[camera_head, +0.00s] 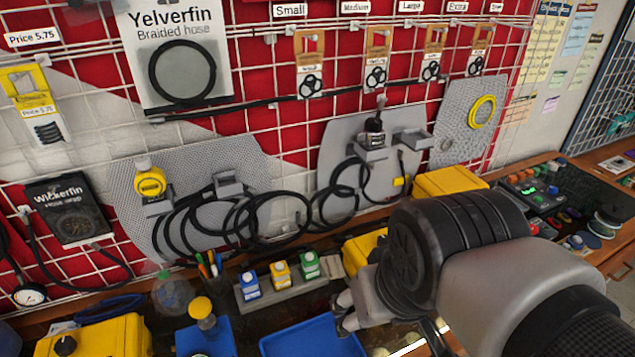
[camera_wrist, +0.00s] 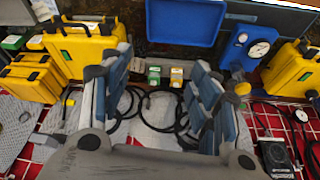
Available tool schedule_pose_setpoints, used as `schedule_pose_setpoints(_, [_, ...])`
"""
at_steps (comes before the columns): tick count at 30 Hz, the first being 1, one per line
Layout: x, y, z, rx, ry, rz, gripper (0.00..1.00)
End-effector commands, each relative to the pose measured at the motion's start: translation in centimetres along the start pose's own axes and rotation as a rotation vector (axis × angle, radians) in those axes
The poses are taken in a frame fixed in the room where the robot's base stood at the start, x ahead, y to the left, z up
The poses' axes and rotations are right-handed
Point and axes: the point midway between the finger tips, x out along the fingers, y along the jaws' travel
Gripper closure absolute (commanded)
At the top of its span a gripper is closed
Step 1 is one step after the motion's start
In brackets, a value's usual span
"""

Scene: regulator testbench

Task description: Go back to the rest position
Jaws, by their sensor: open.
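My gripper (camera_head: 345,312) hangs over the bench at the lower middle of the head view, close to the right edge of a blue tray (camera_head: 315,338). My arm hides part of the bench behind it. In the wrist view my gripper (camera_wrist: 160,62) has its two fingers well apart, with nothing held between them. Beyond the gap, small green and yellow bottles (camera_wrist: 176,76) and black hoses (camera_wrist: 150,112) show in the background. The blue tray also shows at the top of the wrist view (camera_wrist: 187,22).
A row of small bottles (camera_head: 281,273) stands behind the tray. A gridded wall with coiled hoses (camera_head: 245,217) bounds the back. A blue unit with a gauge (camera_wrist: 250,48) shows in the wrist view.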

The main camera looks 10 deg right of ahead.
Motion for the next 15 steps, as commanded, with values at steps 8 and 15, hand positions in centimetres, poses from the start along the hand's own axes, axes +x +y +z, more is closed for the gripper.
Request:
schedule_pose_setpoints(8, [0.2,0.4,3.2,0.018,0.04,0.008,0.44])
schedule_pose_setpoints(15, [0.2,0.4,3.2,0.017,0.039,0.008,0.44])
